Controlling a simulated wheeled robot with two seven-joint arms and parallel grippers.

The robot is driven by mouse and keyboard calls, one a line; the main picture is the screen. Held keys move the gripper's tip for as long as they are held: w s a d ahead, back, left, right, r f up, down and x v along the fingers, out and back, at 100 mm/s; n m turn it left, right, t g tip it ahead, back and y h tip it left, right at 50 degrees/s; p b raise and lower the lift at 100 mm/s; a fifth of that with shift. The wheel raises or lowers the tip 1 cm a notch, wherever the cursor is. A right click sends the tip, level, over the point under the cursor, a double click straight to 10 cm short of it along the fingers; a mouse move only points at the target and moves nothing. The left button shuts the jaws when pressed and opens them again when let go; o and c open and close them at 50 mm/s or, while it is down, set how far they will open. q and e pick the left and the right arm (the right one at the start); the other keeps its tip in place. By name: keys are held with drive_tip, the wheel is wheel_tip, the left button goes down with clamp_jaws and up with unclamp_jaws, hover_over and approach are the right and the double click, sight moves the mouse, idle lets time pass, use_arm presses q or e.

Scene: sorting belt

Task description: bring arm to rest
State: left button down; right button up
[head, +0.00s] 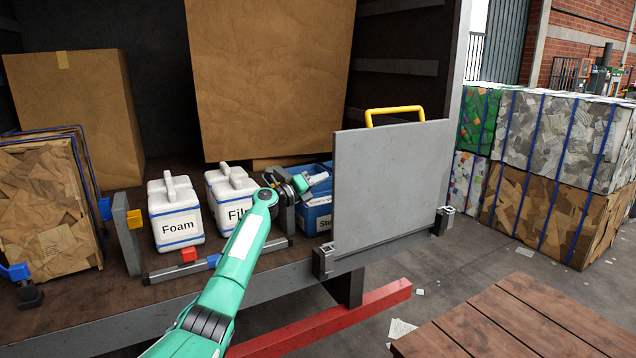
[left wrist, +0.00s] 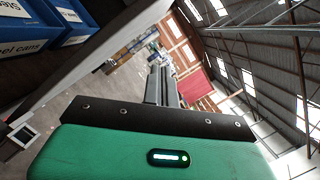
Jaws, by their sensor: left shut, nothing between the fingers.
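My left arm, green with black joints, reaches in from the bottom of the head view. Its gripper (head: 318,179) is near the blue bins (head: 317,216), to the left of the grey upright panel (head: 390,185). In the left wrist view the gripper's fingers (left wrist: 161,84) are together with nothing between them. The blue bins, with partly readable labels, also show at the upper left of that view (left wrist: 38,50). The gripper appears apart from the bins, though the arm partly hides them. My right gripper is in neither view.
White tubs marked Foam (head: 176,224) and a partly hidden word (head: 228,205) stand on the truck bed. A large cardboard box (head: 270,80) stands behind. Strapped bales (head: 545,215) and a wooden pallet (head: 520,320) are right. A red bar (head: 340,322) runs below the bed.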

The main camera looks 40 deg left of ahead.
use_arm(q)
drive_tip(key=shift+s+r, duration=0.1)
drive_tip(key=shift+s, duration=0.3)
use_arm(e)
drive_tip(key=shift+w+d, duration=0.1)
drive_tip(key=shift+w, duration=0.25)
use_arm(q)
drive_tip(key=shift+w, duration=0.1)
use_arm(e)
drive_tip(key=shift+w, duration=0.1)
